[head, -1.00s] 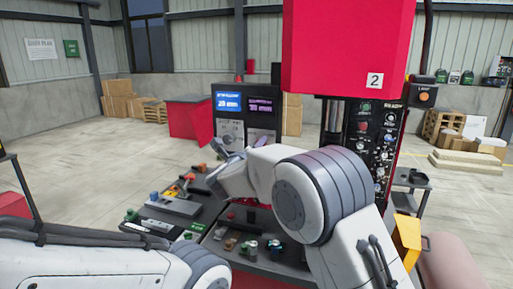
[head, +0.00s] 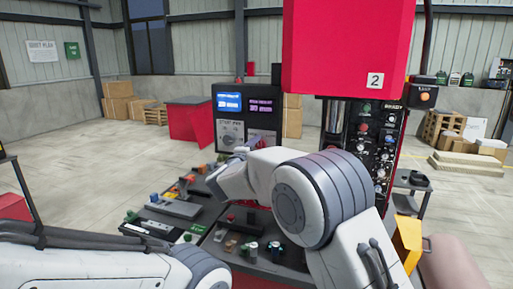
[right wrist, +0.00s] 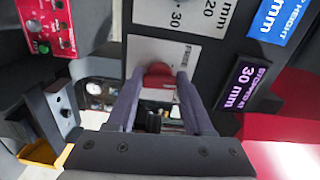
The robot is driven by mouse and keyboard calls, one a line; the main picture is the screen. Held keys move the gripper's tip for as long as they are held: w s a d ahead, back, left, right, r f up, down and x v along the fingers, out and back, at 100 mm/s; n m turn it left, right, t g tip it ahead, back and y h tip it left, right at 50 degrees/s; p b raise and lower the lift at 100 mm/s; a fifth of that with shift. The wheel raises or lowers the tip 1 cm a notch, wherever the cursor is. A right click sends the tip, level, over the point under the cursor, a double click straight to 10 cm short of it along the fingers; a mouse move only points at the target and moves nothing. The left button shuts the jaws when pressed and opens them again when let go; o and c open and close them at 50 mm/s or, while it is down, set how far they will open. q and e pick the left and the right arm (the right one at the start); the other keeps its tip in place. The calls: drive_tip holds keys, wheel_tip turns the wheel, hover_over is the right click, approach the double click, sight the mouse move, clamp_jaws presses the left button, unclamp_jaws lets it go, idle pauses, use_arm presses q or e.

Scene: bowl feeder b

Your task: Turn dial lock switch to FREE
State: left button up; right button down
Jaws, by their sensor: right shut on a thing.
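The dial lock switch shows as a red knob (right wrist: 160,76) on a pale plate (right wrist: 152,52) in the right wrist view. Lettering that looks like FREE is on the plate above the knob, turned in the picture. My right gripper (right wrist: 160,88) has its two dark fingers on either side of the knob, shut on it. In the head view the right gripper (head: 241,154) is small and partly hidden by its own wrist, just in front of the grey dial panel (head: 231,127). The knob's exact pointing is hard to tell. My left gripper is out of view; only its arm shows.
A blue display (head: 228,102) and a purple display (head: 261,106) sit above the dial panel. A bench with several small fixtures (head: 176,205) lies below my right arm. A big red machine head (head: 345,45) hangs to the right, above a black control panel (head: 377,145).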

drive_tip(key=n+p, duration=0.2)
drive_tip(key=n, duration=0.3)
drive_tip(key=shift+f, duration=0.1)
drive_tip(key=shift+f+n+p, duration=0.15)
drive_tip(key=shift+n+p, duration=0.35)
drive_tip(key=shift+n, duration=1.1)
drive_tip(key=shift+c, duration=1.4)
unclamp_jaws()
